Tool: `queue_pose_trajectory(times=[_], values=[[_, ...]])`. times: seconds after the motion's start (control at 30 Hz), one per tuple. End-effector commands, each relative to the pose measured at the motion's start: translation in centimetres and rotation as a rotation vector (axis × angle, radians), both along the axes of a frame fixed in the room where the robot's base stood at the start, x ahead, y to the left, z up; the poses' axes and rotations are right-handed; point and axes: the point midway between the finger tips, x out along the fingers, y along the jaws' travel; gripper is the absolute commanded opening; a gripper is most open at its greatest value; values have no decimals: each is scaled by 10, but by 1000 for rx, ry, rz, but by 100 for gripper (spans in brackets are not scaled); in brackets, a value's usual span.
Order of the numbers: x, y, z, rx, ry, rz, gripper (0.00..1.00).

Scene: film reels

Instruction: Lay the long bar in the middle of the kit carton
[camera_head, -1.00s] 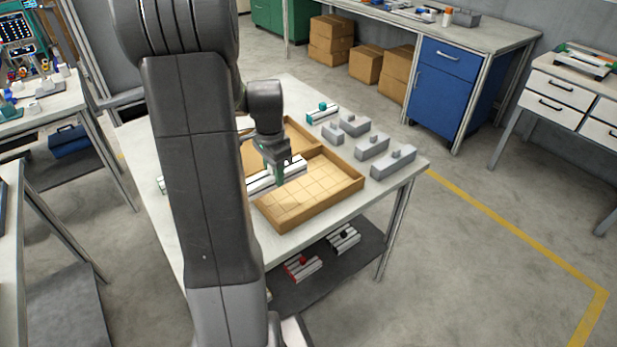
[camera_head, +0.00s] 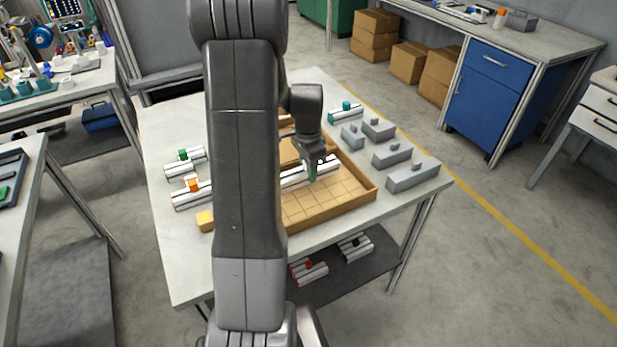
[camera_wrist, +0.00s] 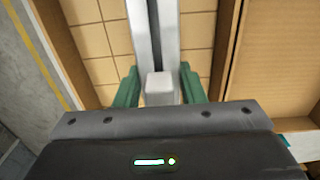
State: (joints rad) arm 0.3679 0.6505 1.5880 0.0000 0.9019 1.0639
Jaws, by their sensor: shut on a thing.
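My gripper (camera_head: 312,174) is shut on the long bar (camera_head: 328,170), a white bar with a dark lengthwise groove. In the wrist view the green fingers of my gripper (camera_wrist: 160,90) stand on either side of the bar's pale square knob (camera_wrist: 160,88), and the bar (camera_wrist: 168,25) runs away up the picture. The kit carton (camera_head: 345,215) is a tan tray with a gridded floor. The bar is over its gridded part, toward the rear side in the head view. I cannot tell whether the bar touches the floor. My arm hides the bar's left end and the carton's left side.
Grey knobbed blocks (camera_head: 408,177) stand right of the carton. White bars with a green knob (camera_head: 184,162) and an orange knob (camera_head: 192,195) lie left, near a yellow block (camera_head: 206,220). Another green-knobbed bar (camera_head: 346,112) lies behind. The table's front left (camera_head: 185,270) is clear.

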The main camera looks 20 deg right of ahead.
Motion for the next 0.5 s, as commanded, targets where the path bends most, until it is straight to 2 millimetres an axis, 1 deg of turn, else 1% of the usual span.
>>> queue_pose_trajectory(times=[0.23, 0.3, 0.5], values=[[-1, 0, -32, 2, 3, 0, 6], [0, 0, -35, 0, 1, 0, 6], [0, 0, -35, 0, 0, 0, 6]])
